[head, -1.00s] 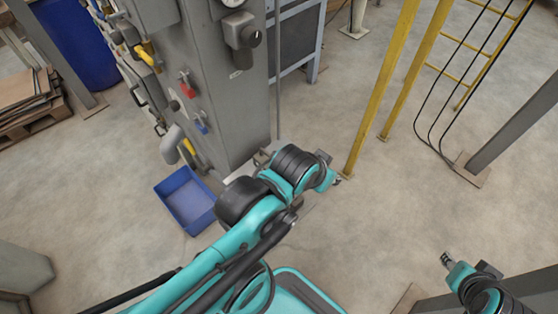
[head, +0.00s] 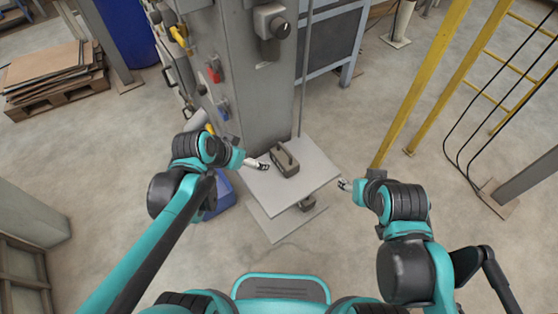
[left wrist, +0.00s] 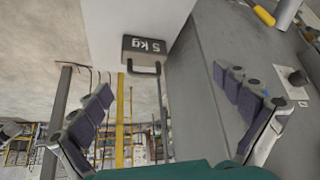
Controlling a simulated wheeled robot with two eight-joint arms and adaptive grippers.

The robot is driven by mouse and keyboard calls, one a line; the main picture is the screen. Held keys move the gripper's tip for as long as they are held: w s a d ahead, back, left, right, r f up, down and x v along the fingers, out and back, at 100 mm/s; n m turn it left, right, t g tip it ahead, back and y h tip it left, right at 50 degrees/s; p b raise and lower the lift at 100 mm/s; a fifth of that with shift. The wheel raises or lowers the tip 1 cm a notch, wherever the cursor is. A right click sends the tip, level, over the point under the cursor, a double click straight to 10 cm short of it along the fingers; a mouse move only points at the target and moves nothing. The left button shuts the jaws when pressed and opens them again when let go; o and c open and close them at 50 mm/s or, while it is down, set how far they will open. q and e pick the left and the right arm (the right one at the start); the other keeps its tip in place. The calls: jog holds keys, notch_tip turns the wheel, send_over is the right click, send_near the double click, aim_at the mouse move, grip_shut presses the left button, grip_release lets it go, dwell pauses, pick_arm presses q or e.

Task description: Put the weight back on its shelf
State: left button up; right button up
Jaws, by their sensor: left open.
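A dark grey block weight (head: 285,160) with a handle stands on the pale upper shelf (head: 318,168) against the grey machine column. In the left wrist view the weight (left wrist: 146,45) reads "5 kg", its handle turned toward me. My left gripper (head: 264,165) is just left of the weight in the head view, over the shelf. In the left wrist view its two fingers (left wrist: 165,84) are spread wide with nothing between them, the weight beyond them. My right gripper (head: 345,184) is off the shelf's right edge; its fingers are too small to read.
A second dark weight (head: 307,204) shows partly beneath the upper shelf, above a lower pale plate (head: 272,226). A blue bin (head: 222,190) is on the floor, partly hidden by my left arm. Yellow posts (head: 418,85) stand at right.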

aim_at(282, 158)
pick_arm(q)
jog(key=w+d+f+m+h, duration=0.1)
jog(key=w+d+f+m, duration=0.1)
jog(key=f, duration=0.1)
jog(key=w+d+f+m+h+b, duration=0.1)
jog(key=w+d+f, duration=0.2)
jog(key=f, duration=0.1)
jog(key=w+d+f+m+g+h, duration=0.1)
jog(key=w+d+f+m, duration=0.1)
jog(key=w+f, duration=0.1)
jog(key=shift+d+f+m+h+b, duration=0.3)
jog(key=shift+d+f+b, duration=0.1)
jog(key=shift+f, duration=0.25)
jog(key=b+x, duration=0.2)
jog(key=x, duration=0.3)
jog(key=shift+w+f+b, duration=0.15)
jog(key=shift+f+b, duration=0.15)
jog(key=shift+r, duration=0.1)
jog(key=c, duration=1.5)
jog(key=shift+r, duration=0.1)
